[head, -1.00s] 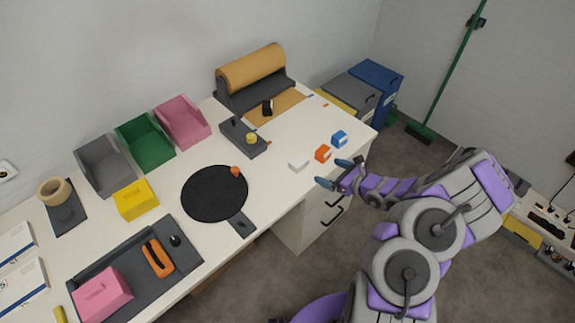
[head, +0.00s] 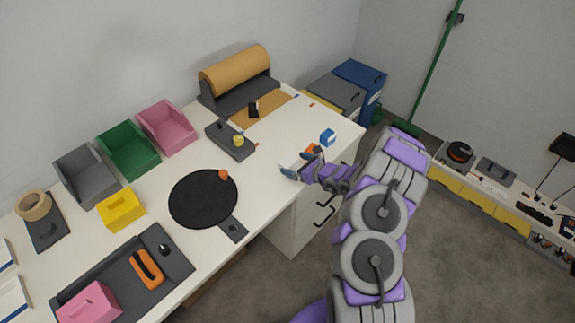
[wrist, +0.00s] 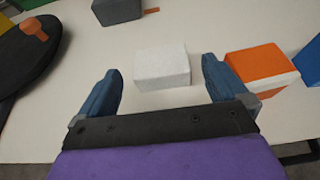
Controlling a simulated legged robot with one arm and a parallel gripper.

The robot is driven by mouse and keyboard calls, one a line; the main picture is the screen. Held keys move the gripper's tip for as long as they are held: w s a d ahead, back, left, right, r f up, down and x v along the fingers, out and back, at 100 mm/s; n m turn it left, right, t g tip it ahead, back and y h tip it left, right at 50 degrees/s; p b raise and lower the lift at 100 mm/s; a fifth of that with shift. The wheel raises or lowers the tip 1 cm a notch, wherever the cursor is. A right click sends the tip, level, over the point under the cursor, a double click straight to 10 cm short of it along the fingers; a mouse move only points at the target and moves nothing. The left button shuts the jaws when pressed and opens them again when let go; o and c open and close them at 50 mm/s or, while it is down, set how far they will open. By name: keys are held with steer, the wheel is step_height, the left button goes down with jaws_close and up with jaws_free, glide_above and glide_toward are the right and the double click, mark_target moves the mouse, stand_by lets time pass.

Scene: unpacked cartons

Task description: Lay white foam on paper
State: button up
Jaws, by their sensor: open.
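The white foam block (wrist: 163,67) lies on the white table, seen between my fingertips in the wrist view. My gripper (wrist: 161,75) is open, with one blue finger on each side of the foam and a gap to both. I cannot tell how far the fingertips are above the table. In the head view my gripper (head: 298,164) is over the table's front right edge and largely hides the foam. The brown paper (head: 268,107) lies flat at the back of the table, below its roll (head: 236,70); a small black object (head: 253,110) rests on it.
An orange-and-white block (wrist: 262,70) lies close to the right finger, with a blue block (head: 328,137) beyond. A grey holder with a yellow knob (head: 238,141) stands between the foam and the paper's left side. A black disc (head: 203,199) lies further left.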

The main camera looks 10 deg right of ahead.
mark_target(292, 163)
steer(key=x, duration=0.2)
steer(key=b+x, duration=0.1)
steer(key=x, duration=0.1)
steer(key=shift+d+f, duration=0.1)
steer(key=shift+f, duration=0.25)
steer(key=shift+w+a, duration=0.25)
steer(key=shift+a, duration=0.05)
steer(key=c, duration=1)
steer(key=shift+c, duration=0.2)
